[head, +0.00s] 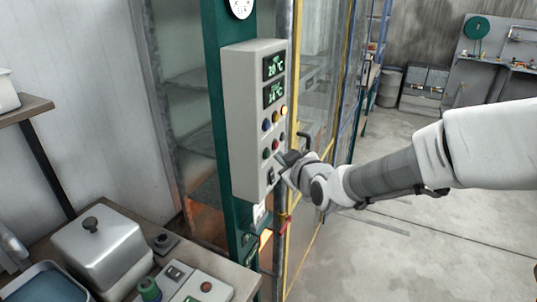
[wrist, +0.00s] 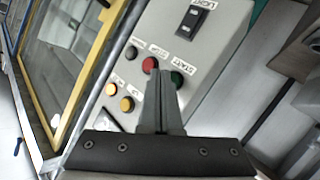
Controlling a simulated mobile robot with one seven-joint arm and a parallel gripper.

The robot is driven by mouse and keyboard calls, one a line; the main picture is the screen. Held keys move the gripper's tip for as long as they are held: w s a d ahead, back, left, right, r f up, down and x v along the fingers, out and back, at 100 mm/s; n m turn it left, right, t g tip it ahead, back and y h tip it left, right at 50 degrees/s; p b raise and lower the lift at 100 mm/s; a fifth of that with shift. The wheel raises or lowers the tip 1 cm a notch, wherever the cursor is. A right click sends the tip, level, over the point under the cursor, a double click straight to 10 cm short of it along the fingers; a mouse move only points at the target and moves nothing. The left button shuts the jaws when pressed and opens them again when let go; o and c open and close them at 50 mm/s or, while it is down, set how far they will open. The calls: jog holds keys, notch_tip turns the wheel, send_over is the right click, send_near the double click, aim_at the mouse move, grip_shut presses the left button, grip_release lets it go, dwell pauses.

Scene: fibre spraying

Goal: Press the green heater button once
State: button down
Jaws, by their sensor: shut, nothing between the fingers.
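A grey control box (head: 247,140) is fixed on a green post. In the head view its green button (head: 266,154) is at the lower left of the button group, just left of my gripper (head: 282,161). In the wrist view the green button (wrist: 178,78) is partly covered by the right side of my shut, empty fingers (wrist: 161,74). A red button (wrist: 150,64) lies just left of the fingertips. The label by the green button seems to read START. I cannot tell whether the fingertips touch the panel.
Two yellow buttons (wrist: 127,104) and a black one (wrist: 131,53) are close by in the wrist view, with a black rocker switch (wrist: 192,18) above. A glazed yellow-framed door (head: 318,100) stands right of the box. A bench (head: 228,276) is below left.

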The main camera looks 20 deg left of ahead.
jog(key=shift+s+d+p, duration=0.2)
jog(key=shift+d+p, duration=0.75)
jog(key=shift+d, duration=1.5)
